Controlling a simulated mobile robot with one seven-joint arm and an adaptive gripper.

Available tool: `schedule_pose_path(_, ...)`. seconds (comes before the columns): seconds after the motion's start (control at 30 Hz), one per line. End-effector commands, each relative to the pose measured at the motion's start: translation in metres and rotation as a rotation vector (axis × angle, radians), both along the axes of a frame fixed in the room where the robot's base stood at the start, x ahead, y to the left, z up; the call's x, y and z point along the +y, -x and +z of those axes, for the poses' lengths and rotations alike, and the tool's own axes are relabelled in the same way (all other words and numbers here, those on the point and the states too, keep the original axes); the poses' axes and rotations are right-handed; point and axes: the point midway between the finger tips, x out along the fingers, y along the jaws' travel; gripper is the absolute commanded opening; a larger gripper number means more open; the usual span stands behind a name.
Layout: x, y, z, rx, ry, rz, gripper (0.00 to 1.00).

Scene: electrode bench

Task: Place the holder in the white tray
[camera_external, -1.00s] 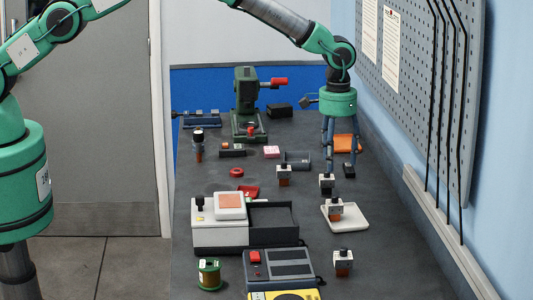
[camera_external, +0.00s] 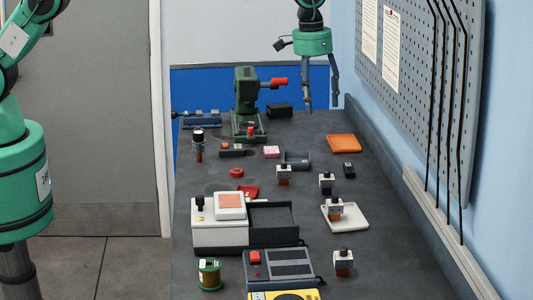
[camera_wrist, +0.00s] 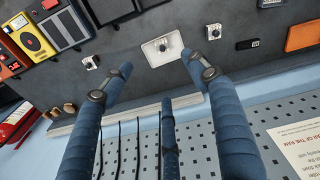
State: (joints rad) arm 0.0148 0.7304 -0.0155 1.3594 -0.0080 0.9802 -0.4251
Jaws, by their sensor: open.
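The white tray (camera_external: 354,217) lies on the right side of the bench. A holder (camera_external: 335,209) with a pale block, dark knob and brown lower part stands upright in it. The tray (camera_wrist: 174,42) and a holder in it (camera_wrist: 162,47) also show in the wrist view. Similar holders stand outside the tray: one just behind it (camera_external: 327,182), one farther left (camera_external: 284,175) and one in front (camera_external: 343,262). My gripper (camera_external: 321,104) is open and empty, raised at the far end of the bench, well apart from the tray.
A white and black box (camera_external: 220,235) and a grey device (camera_external: 280,264) stand left of the tray. An orange pad (camera_external: 343,143) and small black block (camera_external: 349,170) lie behind it. A pegboard wall (camera_external: 430,90) bounds the right side.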

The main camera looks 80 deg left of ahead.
Motion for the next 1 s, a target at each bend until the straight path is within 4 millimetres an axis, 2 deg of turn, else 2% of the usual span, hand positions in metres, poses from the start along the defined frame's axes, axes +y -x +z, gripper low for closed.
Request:
schedule_pose_path(0.03, 0.001, 0.009, 0.018, -0.011, -0.001, -0.007, 0.59)
schedule_pose_path(0.1, 0.001, 0.021, 0.039, -0.023, -0.002, -0.02, 0.59)
schedule_pose_path(0.4, 0.004, 0.08, 0.119, -0.074, -0.009, -0.069, 0.59)
schedule_pose_path(0.7, 0.006, 0.15, 0.184, -0.122, -0.019, -0.12, 0.59)
schedule_pose_path(1.0, 0.008, 0.226, 0.234, -0.172, -0.031, -0.17, 0.59)
